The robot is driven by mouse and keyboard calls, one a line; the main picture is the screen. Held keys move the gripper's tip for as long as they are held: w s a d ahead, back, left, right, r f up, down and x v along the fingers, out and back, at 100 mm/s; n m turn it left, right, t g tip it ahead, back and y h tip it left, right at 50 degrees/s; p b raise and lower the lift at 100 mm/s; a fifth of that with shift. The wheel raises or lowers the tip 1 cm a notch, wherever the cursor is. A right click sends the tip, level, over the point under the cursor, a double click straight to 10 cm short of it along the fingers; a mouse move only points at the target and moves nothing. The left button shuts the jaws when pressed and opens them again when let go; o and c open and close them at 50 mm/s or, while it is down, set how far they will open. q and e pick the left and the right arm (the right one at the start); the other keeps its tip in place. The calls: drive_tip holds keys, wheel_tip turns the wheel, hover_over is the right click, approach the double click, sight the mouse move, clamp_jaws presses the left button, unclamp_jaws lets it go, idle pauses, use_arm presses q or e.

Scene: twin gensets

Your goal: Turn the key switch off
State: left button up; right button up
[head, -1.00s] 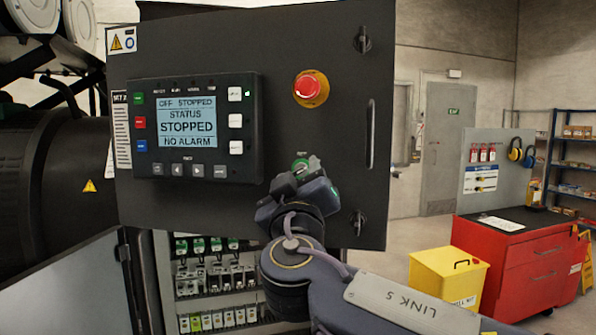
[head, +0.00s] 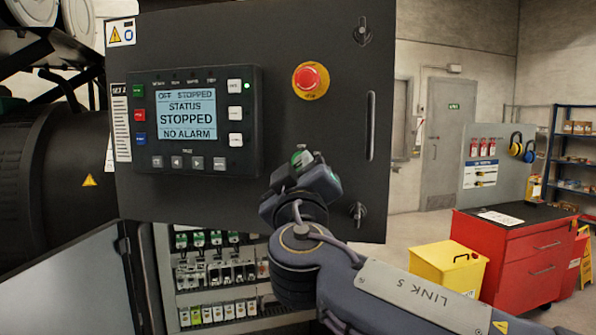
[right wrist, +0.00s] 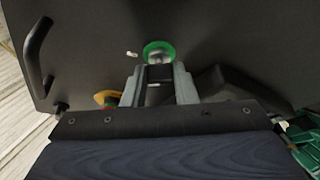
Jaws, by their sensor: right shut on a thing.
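The key switch, with a green ring, sits on the dark panel door below the red emergency stop. In the head view its green top (head: 299,156) just shows past my right gripper (head: 302,166). In the right wrist view the green ring (right wrist: 158,47) lies right at the fingertips of the right gripper (right wrist: 158,72), which is shut on the key. The key itself is mostly hidden between the fingers, so I cannot read its angle. The controller screen (head: 187,115) reads "OFF STOPPED", "STATUS STOPPED" and "NO ALARM". My left gripper is out of view.
The emergency stop (head: 310,80) on its yellow base is close above the right gripper. A vertical door handle (head: 371,126) is to the right. An open cabinet with terminals (head: 215,275) lies below the door. A yellow bin (head: 448,268) and red tool cabinet (head: 520,255) stand at right.

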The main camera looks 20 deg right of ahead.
drive_tip(key=n+y+p, duration=0.1)
drive_tip(key=n, duration=0.2)
drive_tip(key=n+g+y+p, duration=0.1)
drive_tip(key=n+p, duration=0.1)
drive_tip(key=n, duration=0.1)
drive_tip(key=n+g+y+p, duration=0.1)
drive_tip(key=n, duration=0.2)
drive_tip(key=shift+s+d+r+n, duration=0.1)
drive_tip(key=shift+r+n, duration=0.3)
drive_tip(key=shift+f+n+g+p, duration=0.15)
drive_tip(key=shift+n+g+p, duration=0.35)
drive_tip(key=shift+n+p, duration=0.8)
drive_tip(key=o, duration=1)
